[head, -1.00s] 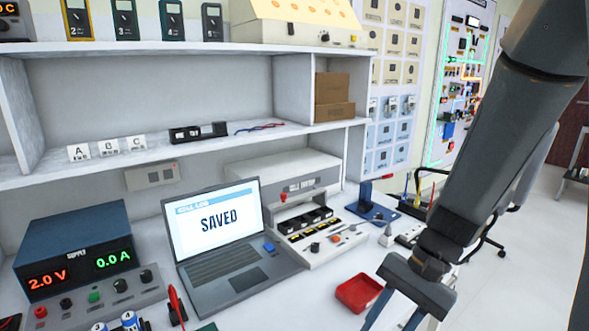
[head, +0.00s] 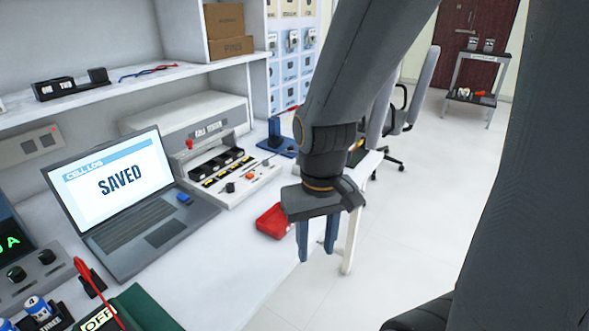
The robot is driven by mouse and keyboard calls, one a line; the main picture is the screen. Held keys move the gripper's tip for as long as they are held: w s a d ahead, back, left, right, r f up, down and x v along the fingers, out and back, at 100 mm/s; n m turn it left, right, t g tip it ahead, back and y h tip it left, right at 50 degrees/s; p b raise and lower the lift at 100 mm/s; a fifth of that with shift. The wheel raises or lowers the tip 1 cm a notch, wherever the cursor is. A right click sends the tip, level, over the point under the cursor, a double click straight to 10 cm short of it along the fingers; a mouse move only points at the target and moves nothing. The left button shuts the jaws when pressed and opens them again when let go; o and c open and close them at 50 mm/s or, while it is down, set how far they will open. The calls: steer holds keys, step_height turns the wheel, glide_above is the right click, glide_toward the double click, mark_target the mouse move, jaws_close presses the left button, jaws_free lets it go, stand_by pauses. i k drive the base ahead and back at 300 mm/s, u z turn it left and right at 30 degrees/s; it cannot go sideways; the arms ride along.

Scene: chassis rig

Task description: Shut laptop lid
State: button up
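The laptop (head: 135,205) stands open on the white bench at the left of the head view. A small blue object (head: 184,199) lies on the laptop's base by the right edge of the keyboard. My gripper (head: 317,250) points down at the bench's front edge, to the right of the laptop and well apart from it. Its two blue-grey fingers are a little apart with nothing seen between them.
A red tray (head: 272,221) lies between the laptop and my gripper. A green box (head: 143,309) and batteries (head: 37,307) are at the front left. Open floor (head: 400,230) lies to the right.

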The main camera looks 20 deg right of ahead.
mark_target(93, 187)
steer(key=z, duration=0.25)
steer(key=k, duration=0.7)
steer(key=z, duration=0.6)
steer(key=k, duration=0.5)
steer(key=u, duration=0.7)
steer(key=i, duration=0.55)
steer(key=u, duration=0.7)
steer(key=i, duration=0.6)
steer(key=z, duration=0.1)
